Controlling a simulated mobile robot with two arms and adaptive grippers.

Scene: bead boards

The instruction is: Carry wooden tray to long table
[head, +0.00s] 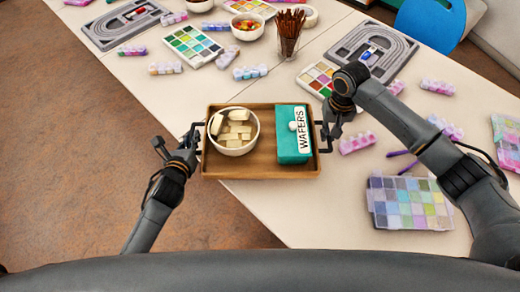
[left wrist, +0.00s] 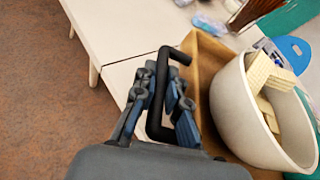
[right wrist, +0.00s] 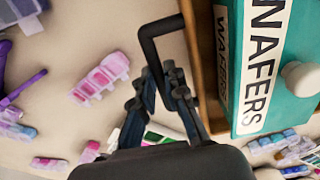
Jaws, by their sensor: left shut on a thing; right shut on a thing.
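The wooden tray (head: 262,167) is level in the head view, over the near part of the long table (head: 345,215), its left part out past the table's edge. I cannot tell whether it touches the table. On it are a white bowl (head: 235,147) of wafers and a teal box (head: 288,155) marked WAFERS with a white knob. My left gripper (head: 189,142) is shut on the tray's left black handle, which shows in the left wrist view (left wrist: 158,95). My right gripper (head: 328,128) is shut on the right black handle, which shows in the right wrist view (right wrist: 150,50).
Bead boards (head: 192,46), a glass of brown sticks (head: 289,38), a bowl of colourful pieces (head: 247,27) and a large bead case (head: 405,203) lie on the table. A blue chair (head: 430,22) stands beyond. Brown floor (head: 70,170) is open at left.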

